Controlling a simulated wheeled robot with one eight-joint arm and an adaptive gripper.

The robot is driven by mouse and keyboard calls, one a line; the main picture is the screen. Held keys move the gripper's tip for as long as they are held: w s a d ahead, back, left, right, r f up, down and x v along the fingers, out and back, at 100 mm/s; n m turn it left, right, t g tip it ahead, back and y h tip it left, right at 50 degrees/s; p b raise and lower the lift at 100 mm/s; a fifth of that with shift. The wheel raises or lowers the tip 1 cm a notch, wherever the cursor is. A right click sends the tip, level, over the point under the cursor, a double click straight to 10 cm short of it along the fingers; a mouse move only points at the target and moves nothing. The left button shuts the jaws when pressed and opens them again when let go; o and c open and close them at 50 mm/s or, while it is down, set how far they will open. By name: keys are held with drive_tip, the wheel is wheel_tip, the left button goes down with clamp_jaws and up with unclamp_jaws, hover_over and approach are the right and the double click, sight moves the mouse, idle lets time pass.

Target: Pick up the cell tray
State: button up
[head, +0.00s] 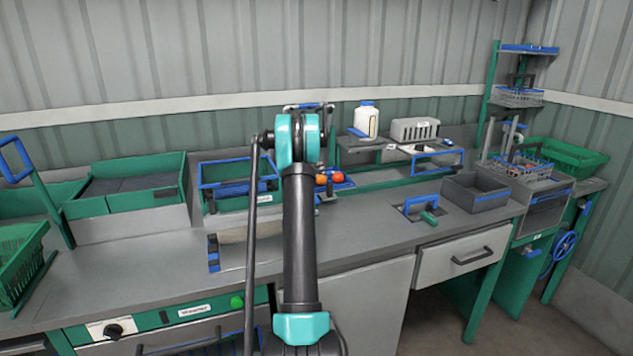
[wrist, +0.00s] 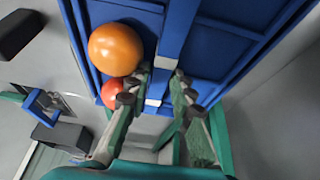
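The cell tray (wrist: 215,45) is blue with raised dividers and fills the upper part of the wrist view. An orange tomato (wrist: 115,48) and a smaller red one (wrist: 110,93) sit at its left side. In the head view part of the tray (head: 344,186) shows on the bench just right of my arm, which hides the rest. My gripper (wrist: 160,82) has its two fingers apart, one to each side of a blue bar of the tray with a pale patch. I cannot tell whether either finger touches it. The gripper is hidden in the head view.
A blue-framed bin (head: 238,182) stands left of my arm. A shelf with a white bottle (head: 367,120) and a grey crate (head: 415,130) is behind to the right. Bench between is clear.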

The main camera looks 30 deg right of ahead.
drive_tip(key=shift+c, duration=0.3)
clamp_jaws()
